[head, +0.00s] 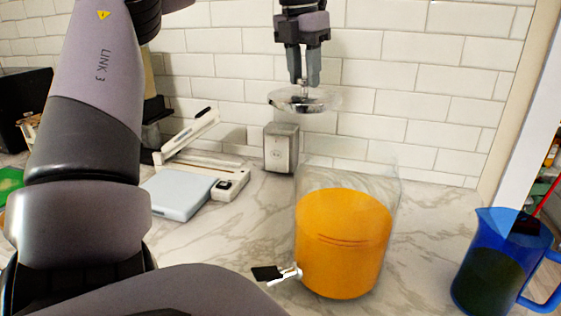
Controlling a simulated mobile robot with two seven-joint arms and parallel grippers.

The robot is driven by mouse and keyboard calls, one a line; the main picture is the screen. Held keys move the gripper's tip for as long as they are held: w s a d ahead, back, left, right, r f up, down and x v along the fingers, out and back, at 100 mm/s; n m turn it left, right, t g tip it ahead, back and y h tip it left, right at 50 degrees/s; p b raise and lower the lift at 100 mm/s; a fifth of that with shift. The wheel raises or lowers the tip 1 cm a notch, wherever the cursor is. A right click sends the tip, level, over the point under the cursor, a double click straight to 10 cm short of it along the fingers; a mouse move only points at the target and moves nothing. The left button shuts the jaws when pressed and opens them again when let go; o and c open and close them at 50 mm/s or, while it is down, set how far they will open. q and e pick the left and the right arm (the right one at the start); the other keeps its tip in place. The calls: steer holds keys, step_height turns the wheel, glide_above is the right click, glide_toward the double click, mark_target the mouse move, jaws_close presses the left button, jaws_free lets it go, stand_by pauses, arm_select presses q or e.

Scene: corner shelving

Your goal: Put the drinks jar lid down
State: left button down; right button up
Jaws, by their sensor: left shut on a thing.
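The drinks jar (343,245) stands on the marble counter. It is a clear jar holding orange liquid, with a small tap at its lower left, and its top is uncovered. My left gripper (306,82) is shut on the knob of the clear round lid (304,101). It holds the lid roughly level, above and a little left of the jar in the picture, apart from it. My right gripper is not in view.
A blue pitcher (500,262) with dark contents stands at the right. A metal box (281,147) is by the tiled wall. A pale blue scale-like item (178,194) and a white slicer-like device (205,165) lie at left. Marble between jar and pitcher is clear.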

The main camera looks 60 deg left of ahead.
arm_select(q)
steer(key=s+a+f+n+y+b, duration=0.1)
steer(key=a+f+n, duration=0.4)
steer(key=a+f, duration=0.25)
steer(key=shift+s+d+f, duration=0.1)
steer(key=shift+d+f, duration=0.05)
steer(key=shift+f, duration=3.25)
steer(key=shift+s+d+f, duration=0.1)
steer(key=shift+f, duration=3.25)
steer(key=shift+d+f, duration=0.15)
steer(key=shift+f, duration=3.25)
steer(key=shift+f, duration=0.2)
steer(key=c, duration=0.8)
jaws_free()
steer(key=shift+o, duration=0.2)
steer(key=shift+r, duration=0.15)
